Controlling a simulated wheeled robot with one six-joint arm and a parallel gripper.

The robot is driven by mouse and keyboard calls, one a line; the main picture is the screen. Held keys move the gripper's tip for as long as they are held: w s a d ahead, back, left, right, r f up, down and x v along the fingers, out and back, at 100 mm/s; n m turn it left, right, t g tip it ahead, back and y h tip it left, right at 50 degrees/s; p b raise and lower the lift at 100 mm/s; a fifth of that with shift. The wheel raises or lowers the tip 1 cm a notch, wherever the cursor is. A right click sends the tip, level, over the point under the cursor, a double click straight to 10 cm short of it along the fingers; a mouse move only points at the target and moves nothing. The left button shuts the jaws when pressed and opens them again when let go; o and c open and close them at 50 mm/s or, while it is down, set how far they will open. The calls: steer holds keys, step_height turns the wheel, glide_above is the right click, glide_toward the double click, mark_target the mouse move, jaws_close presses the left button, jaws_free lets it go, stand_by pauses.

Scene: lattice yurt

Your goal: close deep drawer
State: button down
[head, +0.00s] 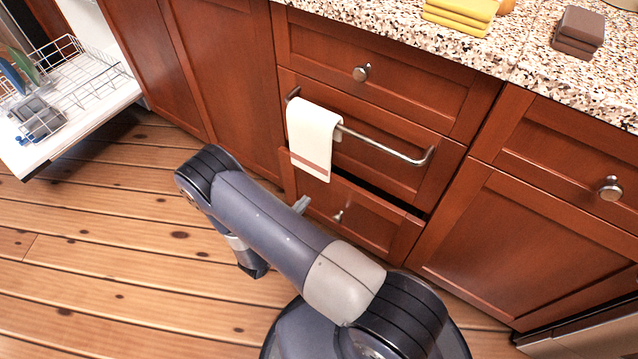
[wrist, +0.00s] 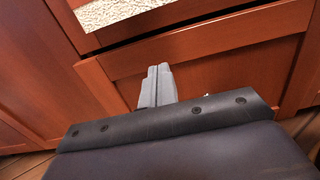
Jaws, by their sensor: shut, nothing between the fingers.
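The deep drawer (head: 372,225) is the bottom wooden drawer of the middle cabinet. It stands slightly open, with a dark gap along its top edge. Its small metal knob (head: 338,216) shows on the front. In the wrist view the drawer front (wrist: 230,75) fills the middle, with the dark gap above it. My gripper (head: 302,203) is shut and empty, at the left part of the drawer front. In the wrist view my gripper's fingers (wrist: 158,72) lie together against the picture of the drawer front; I cannot tell whether they touch it. My wrist hides the lower drawer front there.
A metal rail (head: 385,148) with a hanging white towel (head: 314,135) juts out above the drawer. An open dishwasher rack (head: 75,80) stands at the far left. A granite counter (head: 400,35) runs above. The wooden floor (head: 100,250) at left is clear.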

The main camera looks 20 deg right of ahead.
steer(key=b, duration=0.1)
glide_above(319, 184)
steer(key=s+a, duration=0.1)
steer(key=s, duration=0.3)
steer(key=shift+w+a, duration=0.1)
steer(key=shift+w, duration=0.1)
steer(key=b+x, duration=0.1)
steer(key=x, duration=0.3)
steer(key=shift+w+d+r+b, duration=0.1)
steer(key=shift+w+d+b, duration=0.15)
steer(key=shift+w+b, duration=0.1)
